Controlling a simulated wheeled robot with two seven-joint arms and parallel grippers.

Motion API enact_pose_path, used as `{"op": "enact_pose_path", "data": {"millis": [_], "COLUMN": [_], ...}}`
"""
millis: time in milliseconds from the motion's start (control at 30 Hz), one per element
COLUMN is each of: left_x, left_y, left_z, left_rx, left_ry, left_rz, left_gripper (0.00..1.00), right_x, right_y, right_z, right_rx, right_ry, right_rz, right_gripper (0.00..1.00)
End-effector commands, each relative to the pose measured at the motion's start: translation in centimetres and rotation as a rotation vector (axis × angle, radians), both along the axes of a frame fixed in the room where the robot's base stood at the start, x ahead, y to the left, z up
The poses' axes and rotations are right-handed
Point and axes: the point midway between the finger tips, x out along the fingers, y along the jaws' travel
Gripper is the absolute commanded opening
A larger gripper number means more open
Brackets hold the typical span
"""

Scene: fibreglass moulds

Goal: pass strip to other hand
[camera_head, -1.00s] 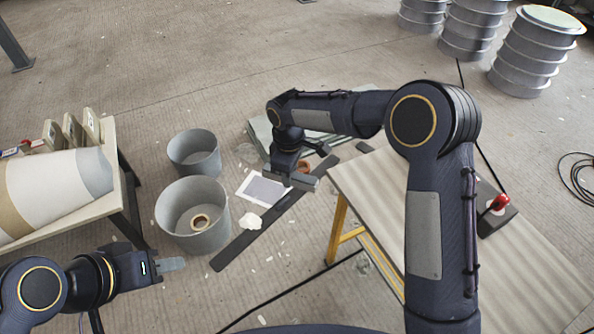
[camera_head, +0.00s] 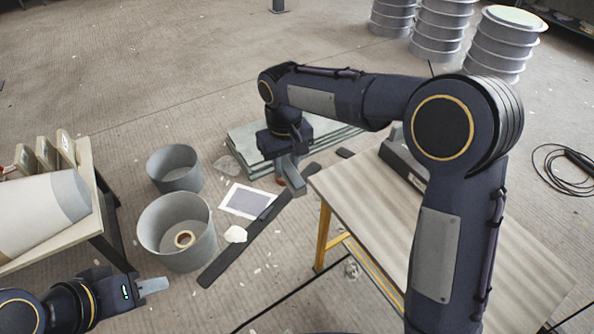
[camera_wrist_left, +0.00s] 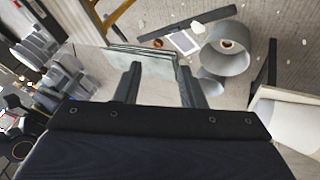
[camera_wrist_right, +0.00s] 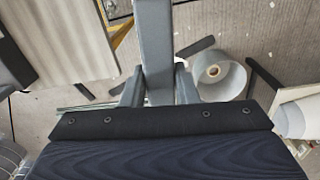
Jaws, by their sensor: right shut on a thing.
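A grey flat strip (camera_wrist_right: 155,45) is between the fingers of my right gripper (camera_wrist_right: 158,92) and runs away from it toward the top of the right wrist view. In the head view my right gripper (camera_head: 283,165) hangs over the floor, left of the wooden table; the strip (camera_head: 295,182) shows there foreshortened, pointing down. My left gripper (camera_head: 153,286) is at the lower left of the head view, well apart from the strip. In the left wrist view its fingers (camera_wrist_left: 158,85) stand apart with nothing between them.
The wooden table (camera_head: 420,230) on yellow legs is at right. Two grey buckets (camera_head: 177,230) (camera_head: 174,168), a sheet and a dark bar (camera_head: 235,255) lie on the floor between the arms. A bench (camera_head: 90,205) with a large pale roll is at left. Ribbed drums (camera_head: 505,45) stand far back.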

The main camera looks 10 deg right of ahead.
Motion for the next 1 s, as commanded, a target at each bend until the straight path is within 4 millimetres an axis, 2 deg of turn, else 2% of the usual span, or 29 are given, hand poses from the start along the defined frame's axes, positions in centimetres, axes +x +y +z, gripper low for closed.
{"op": "enact_pose_path", "data": {"millis": [33,233,367,467,600,733,833,1000], "left_x": [0.0,0.0,0.0,0.1,0.7,2.4,4.4,8.3], "left_y": [0.0,0.0,0.0,0.0,-0.2,-0.6,-1.4,-4.6], "left_z": [0.0,0.0,0.0,0.0,-0.5,-1.2,-1.7,-2.0], "left_rx": [0.000,0.000,0.000,0.003,0.031,0.108,0.197,0.342], "left_ry": [0.000,0.000,0.000,0.007,0.064,0.146,0.182,0.144], "left_rz": [0.000,0.000,0.000,-0.002,-0.003,0.007,0.027,0.071], "left_gripper": [0.36,0.36,0.38,0.51,0.53,0.53,0.53,0.53], "right_x": [1.0,3.9,4.9,5.2,5.3,5.3,5.3,5.3], "right_y": [1.2,4.4,5.4,5.8,5.9,5.9,5.9,5.9], "right_z": [-0.1,-0.1,-0.1,0.0,0.0,0.0,0.0,0.0], "right_rx": [0.000,0.000,-0.001,0.000,0.000,0.000,0.000,0.000], "right_ry": [-0.001,-0.002,-0.001,0.000,0.000,0.000,0.000,0.000], "right_rz": [-0.037,-0.182,-0.235,-0.256,-0.263,-0.261,-0.261,-0.260], "right_gripper": [0.02,0.02,0.02,0.02,0.02,0.02,0.02,0.02]}}
